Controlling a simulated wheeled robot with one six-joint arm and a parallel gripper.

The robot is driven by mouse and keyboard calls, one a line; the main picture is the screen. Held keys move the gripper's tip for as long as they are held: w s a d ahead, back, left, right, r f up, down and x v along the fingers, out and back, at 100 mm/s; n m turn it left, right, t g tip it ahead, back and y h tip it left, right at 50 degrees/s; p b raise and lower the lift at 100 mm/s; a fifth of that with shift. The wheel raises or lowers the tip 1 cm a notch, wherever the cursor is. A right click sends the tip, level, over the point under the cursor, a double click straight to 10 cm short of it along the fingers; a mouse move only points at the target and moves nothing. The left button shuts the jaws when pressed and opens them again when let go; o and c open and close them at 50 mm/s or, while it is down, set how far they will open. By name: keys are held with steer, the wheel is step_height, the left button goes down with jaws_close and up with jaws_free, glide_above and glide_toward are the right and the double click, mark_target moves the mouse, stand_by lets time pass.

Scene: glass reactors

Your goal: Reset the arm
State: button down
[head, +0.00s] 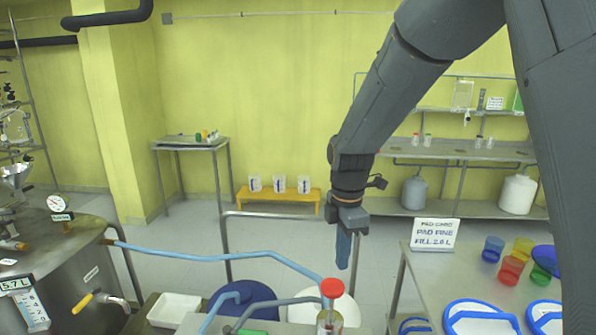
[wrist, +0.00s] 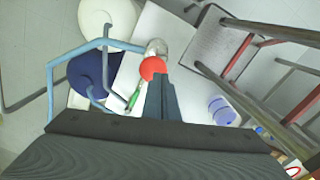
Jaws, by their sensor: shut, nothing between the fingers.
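My gripper (head: 343,262) hangs at the end of my arm, pointing down, in the middle of the head view. Its blue-grey fingers are together and hold nothing. In the wrist view my gripper (wrist: 160,82) shows as two closed fingers pointing up the picture. A red-capped bottle (head: 331,289) stands below and slightly left of the fingers in the head view. In the wrist view its red cap (wrist: 153,68) lies just past the fingertips. I cannot tell the exact gap between them.
A blue hose (head: 220,257) and metal rails run left of the gripper. A steel reactor (head: 75,260) with a gauge stands at the left. On the right, a table (head: 425,262) holds a sign (head: 435,233), coloured cups and blue-rimmed trays. Open floor lies behind.

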steer(key=s+d+f+m+b, duration=0.4)
steer(key=s+d+f+m, duration=0.1)
steer(key=m, duration=0.5)
steer(key=s+d+f+m+t+b, duration=0.1)
steer(key=s+d+f+m+b, duration=0.3)
steer(key=m, duration=0.7)
steer(key=shift+s+d+f, duration=1.25)
steer(key=shift+s+d, duration=0.85)
steer(key=shift+s, duration=0.45)
